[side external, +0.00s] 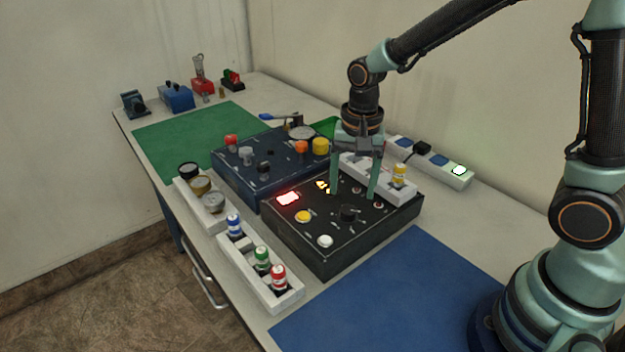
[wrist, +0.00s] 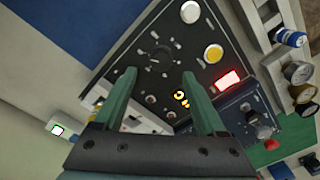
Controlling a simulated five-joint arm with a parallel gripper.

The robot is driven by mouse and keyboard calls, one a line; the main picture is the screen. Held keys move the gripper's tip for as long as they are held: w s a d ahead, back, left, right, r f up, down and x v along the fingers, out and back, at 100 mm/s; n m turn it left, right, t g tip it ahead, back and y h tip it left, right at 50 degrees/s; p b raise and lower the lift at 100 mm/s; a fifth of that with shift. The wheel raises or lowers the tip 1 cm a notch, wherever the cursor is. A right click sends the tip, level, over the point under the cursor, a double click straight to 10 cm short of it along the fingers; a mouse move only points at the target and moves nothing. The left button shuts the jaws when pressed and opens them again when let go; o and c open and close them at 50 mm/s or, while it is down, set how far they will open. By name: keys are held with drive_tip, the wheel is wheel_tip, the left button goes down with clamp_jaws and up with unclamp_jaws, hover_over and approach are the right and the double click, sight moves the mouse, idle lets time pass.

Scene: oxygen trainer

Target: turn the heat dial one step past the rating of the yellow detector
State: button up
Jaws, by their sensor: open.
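The black heat dial (side external: 348,213) is a round knob on the sloping top of a black panel box (side external: 300,237). It also shows in the wrist view (wrist: 160,57), with small markings around it too fine to read. My gripper (side external: 354,195) is open and empty, pointing down over the panel. In the wrist view its fingertips (wrist: 159,75) show on either side below the dial, apart from it. The yellow-banded detector (side external: 399,174) stands in a white rack (side external: 365,178) behind my gripper. Its rating cannot be read.
The panel carries a lit red display (side external: 288,198), amber lights (side external: 323,186), a yellow button (side external: 303,216) and a white button (side external: 325,241). Blue, green and red detectors stand in a front rack (side external: 243,262). A blue box with knobs (side external: 225,178) adjoins the panel. The blue mat (side external: 390,295) is clear.

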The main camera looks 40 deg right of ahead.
sight(353, 210)
wheel_tip(353, 210, up, 7)
drive_tip(key=shift+s+f, duration=0.15)
drive_tip(key=shift+d, duration=0.1)
drive_tip(key=s+d+r+n+t, duration=0.4)
drive_tip(key=s+r+n+t, duration=0.1)
drive_tip(key=s+n, duration=0.3)
drive_tip(key=shift+d+r+n, duration=0.35)
drive_tip(key=shift+r+n, duration=0.25)
drive_tip(key=shift+n, duration=0.3)
